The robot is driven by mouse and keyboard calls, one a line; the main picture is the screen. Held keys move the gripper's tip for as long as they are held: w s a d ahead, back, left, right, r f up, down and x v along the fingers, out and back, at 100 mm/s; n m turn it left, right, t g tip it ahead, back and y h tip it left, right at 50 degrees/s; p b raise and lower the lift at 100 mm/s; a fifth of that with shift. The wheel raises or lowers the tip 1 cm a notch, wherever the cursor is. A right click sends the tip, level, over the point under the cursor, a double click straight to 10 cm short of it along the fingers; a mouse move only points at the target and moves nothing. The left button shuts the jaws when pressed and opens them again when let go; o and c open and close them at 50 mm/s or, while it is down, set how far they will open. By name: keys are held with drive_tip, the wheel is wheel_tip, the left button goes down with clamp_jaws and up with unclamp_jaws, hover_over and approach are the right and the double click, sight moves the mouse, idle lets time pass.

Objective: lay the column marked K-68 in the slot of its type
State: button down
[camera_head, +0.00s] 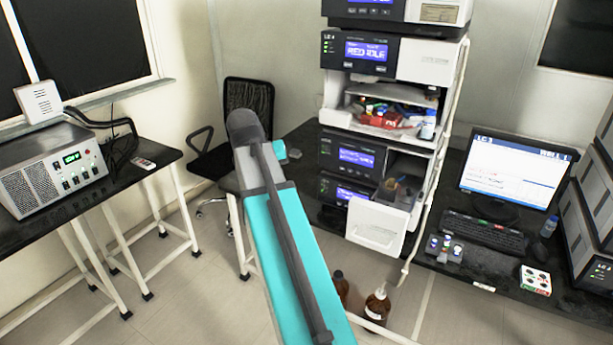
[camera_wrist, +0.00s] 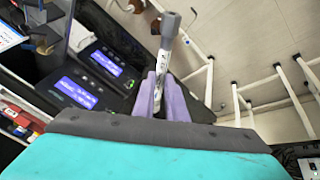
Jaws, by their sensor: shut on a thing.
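In the wrist view, my gripper (camera_wrist: 163,92) has two purple fingers shut on a slim column (camera_wrist: 160,66). The column has a grey end cap (camera_wrist: 170,24) and a pale label with dark marks, too small to read, so I cannot confirm K-68. Its lower part is hidden between the fingers. It is held in the air, with the floor and the dark bench edge behind it. In the head view, my teal arm hides the gripper and the column. I cannot make out a marked slot in either view.
An instrument stack (camera_head: 352,160) stands on the dark bench, with an open lower compartment (camera_head: 402,192). To its right are a monitor (camera_head: 514,172), a keyboard (camera_head: 484,231), a small dark holder (camera_head: 444,248) and a red-and-white box (camera_head: 535,281). Brown bottles (camera_head: 377,305) stand on the floor.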

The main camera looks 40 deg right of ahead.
drive_tip(key=w+a+f+n+t, duration=0.1)
drive_tip(key=a+n, duration=0.1)
drive_tip(key=a, duration=0.8)
drive_tip(key=w+a+f+n+y+b, duration=0.1)
drive_tip(key=w+a+n, duration=0.1)
drive_tip(key=a, duration=0.9)
drive_tip(key=w+a+f+n+t, duration=0.1)
drive_tip(key=w+a+f+n, duration=0.1)
drive_tip(key=a, duration=0.9)
drive_tip(key=shift+n+t+y+b, duration=0.3)
drive_tip(key=shift+n+y+b, duration=0.1)
